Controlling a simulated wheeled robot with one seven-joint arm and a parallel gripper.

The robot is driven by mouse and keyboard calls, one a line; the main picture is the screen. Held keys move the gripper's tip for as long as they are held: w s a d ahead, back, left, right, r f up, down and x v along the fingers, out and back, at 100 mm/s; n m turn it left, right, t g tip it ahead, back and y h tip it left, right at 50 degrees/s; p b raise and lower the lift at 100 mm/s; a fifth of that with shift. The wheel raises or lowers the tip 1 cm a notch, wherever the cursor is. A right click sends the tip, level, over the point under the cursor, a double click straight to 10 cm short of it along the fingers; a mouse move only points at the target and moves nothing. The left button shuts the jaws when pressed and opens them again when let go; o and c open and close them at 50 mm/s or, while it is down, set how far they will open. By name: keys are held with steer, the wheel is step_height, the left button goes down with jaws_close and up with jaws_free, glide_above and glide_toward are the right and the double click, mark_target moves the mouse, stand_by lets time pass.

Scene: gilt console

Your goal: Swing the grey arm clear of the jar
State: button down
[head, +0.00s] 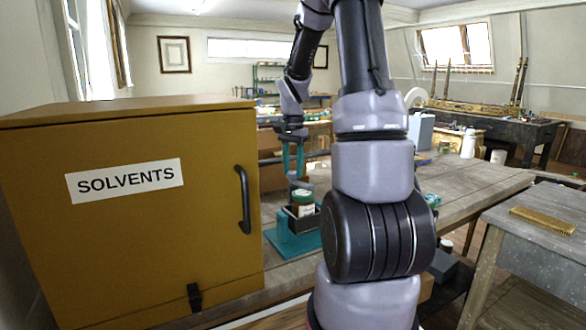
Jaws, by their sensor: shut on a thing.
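The jar (302,208) is amber-brown with a pale label and a green lid. It stands in a dark holder on a teal base (285,243), on the wooden bench beside the cabinet. A small grey arm (299,185) lies just over the jar's lid; whether it touches the lid cannot be told at this size. My gripper (292,172), with teal fingers pointing down, is above the jar and shut on the grey arm. My own arm's links hide what lies right of the jar and part of the bench.
A mustard cabinet (130,225) marked SOLVENTS, with a dark handle (243,200), stands close on the left. A grey side table (545,240) with a brass-coloured block (543,220) is at right. White bottles (468,144) stand farther back. The bench's right part looks mostly clear.

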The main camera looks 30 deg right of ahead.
mark_target(293, 171)
steer(key=n, duration=1.1)
steer(key=shift+w+n, duration=0.1)
steer(key=shift+n, duration=2)
steer(key=shift+c, duration=2.2)
jaws_free()
step_height(293, 171, up, 11)
steer(key=shift+f, duration=0.1)
